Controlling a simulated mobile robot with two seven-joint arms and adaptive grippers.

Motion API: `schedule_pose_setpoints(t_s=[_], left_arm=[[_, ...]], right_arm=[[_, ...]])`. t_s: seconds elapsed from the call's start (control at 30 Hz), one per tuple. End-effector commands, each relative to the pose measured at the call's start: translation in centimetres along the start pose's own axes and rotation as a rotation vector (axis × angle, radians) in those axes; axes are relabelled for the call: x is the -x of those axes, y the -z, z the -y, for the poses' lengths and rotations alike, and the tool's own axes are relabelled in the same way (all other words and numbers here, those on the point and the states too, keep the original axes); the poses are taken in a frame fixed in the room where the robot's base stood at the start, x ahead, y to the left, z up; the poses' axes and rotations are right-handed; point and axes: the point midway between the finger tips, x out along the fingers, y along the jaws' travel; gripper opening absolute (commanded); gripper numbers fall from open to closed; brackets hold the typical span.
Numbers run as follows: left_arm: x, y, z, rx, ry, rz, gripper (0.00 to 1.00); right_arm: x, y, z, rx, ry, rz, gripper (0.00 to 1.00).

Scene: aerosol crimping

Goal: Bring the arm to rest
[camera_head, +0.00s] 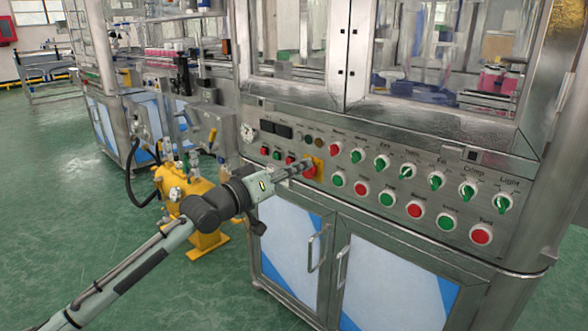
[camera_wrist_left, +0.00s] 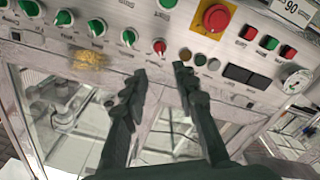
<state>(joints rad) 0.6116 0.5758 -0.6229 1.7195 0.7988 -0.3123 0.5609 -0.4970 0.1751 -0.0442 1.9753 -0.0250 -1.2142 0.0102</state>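My left arm (camera_head: 150,262) reaches in from the lower left toward the control panel (camera_head: 378,172) of the machine. My left gripper (camera_head: 303,165) is in front of the panel, beside the red emergency stop button (camera_head: 311,172) on its yellow plate. In the left wrist view the two dark fingers of my left gripper (camera_wrist_left: 160,72) stand apart with nothing between them. The red emergency stop button (camera_wrist_left: 215,17) is above and right of the fingertips there. A small red knob (camera_wrist_left: 159,46) shows just beyond the gap. Contact with the panel cannot be told. My right gripper is not in view.
Green selector switches (camera_head: 436,181) and red and green push buttons (camera_head: 414,210) line the panel. Cabinet doors (camera_head: 385,275) with handles stand below it. A yellow pump unit (camera_head: 190,200) stands on the floor behind my arm. The green floor (camera_head: 60,190) at left is clear.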

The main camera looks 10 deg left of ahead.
Motion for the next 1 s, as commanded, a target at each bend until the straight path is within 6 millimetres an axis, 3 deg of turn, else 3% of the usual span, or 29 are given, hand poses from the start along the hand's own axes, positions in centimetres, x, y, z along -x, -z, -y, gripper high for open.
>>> schedule_pose_setpoints(t_s=[0.37,0.47,0.57,0.67,0.87,1.0], left_arm=[[0.4,-0.1,0.0,0.000,0.000,0.001,0.28],[0.7,-1.3,0.5,-0.005,0.015,0.017,0.28],[1.6,-5.0,1.9,-0.027,0.067,0.071,0.28],[3.7,-10.7,4.5,-0.068,0.159,0.162,0.28],[11.6,-22.5,10.3,-0.156,0.384,0.399,0.28],[19.1,-29.6,13.5,-0.197,0.534,0.584,0.28]], right_arm=[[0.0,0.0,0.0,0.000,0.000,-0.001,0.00],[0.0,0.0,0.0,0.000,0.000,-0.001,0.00],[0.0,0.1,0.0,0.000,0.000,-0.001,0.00],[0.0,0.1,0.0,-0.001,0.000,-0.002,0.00],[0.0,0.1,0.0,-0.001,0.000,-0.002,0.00],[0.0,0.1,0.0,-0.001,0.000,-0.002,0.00]])
